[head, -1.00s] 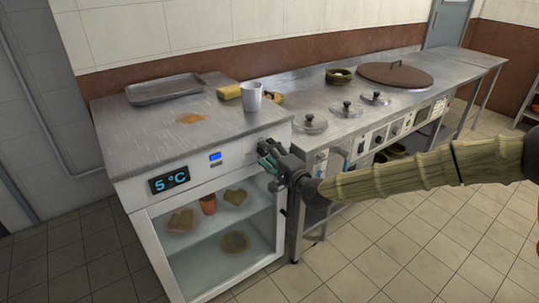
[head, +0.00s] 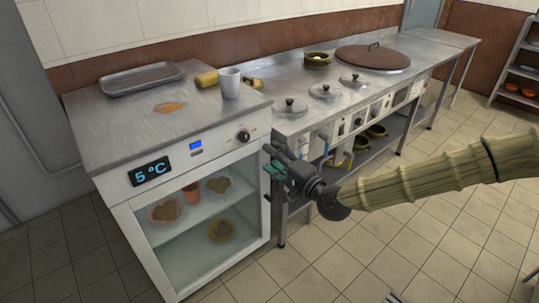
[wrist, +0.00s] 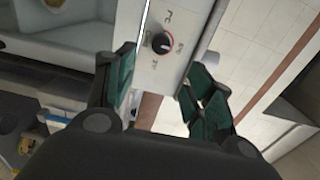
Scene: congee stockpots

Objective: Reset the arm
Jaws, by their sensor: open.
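My gripper (head: 270,160) is in front of the right front edge of the fridge cabinet (head: 255,155), below its control knob (head: 243,136). Its green-padded fingers are apart with nothing between them. The fingers look clear of the knob. My arm comes in from the right of the head view.
A tray (head: 142,79), a yellow roll (head: 207,79) and a white cup (head: 230,82) stand on the cabinet top. Shelves (head: 520,70) stand far right. Floor in front is clear.

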